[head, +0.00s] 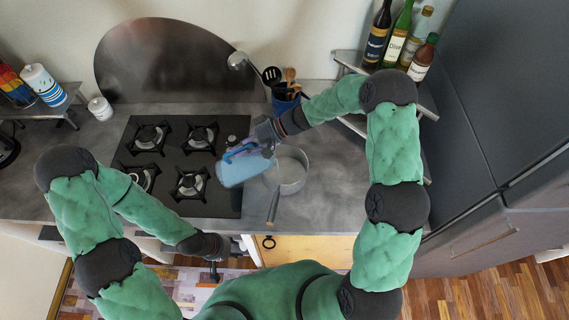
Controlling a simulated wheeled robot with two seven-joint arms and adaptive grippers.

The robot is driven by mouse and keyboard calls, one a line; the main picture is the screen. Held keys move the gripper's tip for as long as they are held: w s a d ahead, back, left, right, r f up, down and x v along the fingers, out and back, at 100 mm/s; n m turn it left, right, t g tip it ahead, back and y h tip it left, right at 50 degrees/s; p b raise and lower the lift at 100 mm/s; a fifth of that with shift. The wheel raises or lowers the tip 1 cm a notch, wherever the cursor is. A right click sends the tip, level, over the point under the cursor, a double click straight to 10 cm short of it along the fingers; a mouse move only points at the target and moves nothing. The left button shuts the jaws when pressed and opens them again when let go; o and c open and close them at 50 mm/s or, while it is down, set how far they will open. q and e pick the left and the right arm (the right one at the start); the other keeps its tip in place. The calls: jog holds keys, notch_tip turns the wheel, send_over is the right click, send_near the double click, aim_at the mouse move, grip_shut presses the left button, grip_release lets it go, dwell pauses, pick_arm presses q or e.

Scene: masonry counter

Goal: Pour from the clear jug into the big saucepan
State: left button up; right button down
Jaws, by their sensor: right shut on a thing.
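The clear jug (236,171), with a blue handle and pale blue contents, is held in the air above the counter, beside the cooktop's right edge. My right gripper (257,146) is shut on the jug at its handle. The jug looks tilted, with its clear part toward the saucepan; whether liquid is flowing out cannot be told. The big saucepan (293,172) is grey and stands on the counter right of the jug, its handle pointing to the front; the jug hides part of its left side. My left gripper (214,276) hangs low before the counter's front edge, its fingers too small to read.
A black gas cooktop (164,196) with several burners lies left of the jug. A blue utensil pot (285,98) stands behind the saucepan. Several bottles (398,39) stand on the right corner shelf. The counter (335,195) right of the saucepan is clear.

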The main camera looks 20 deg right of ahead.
aim_at(253, 142)
jog(key=shift+w+d+r+y, duration=0.1)
jog(key=shift+d+y, duration=0.2)
jog(key=shift+d, duration=0.15)
dwell(1.3)
jog(key=shift+d+r+y+b, duration=0.35)
jog(key=shift+d+y+b, duration=0.1)
jog(key=shift+d+b, duration=0.4)
jog(key=shift+d+r+y+b, duration=0.35)
jog(key=shift+d+y+b, duration=0.1)
jog(key=shift+d+b, duration=0.4)
dwell(4.1)
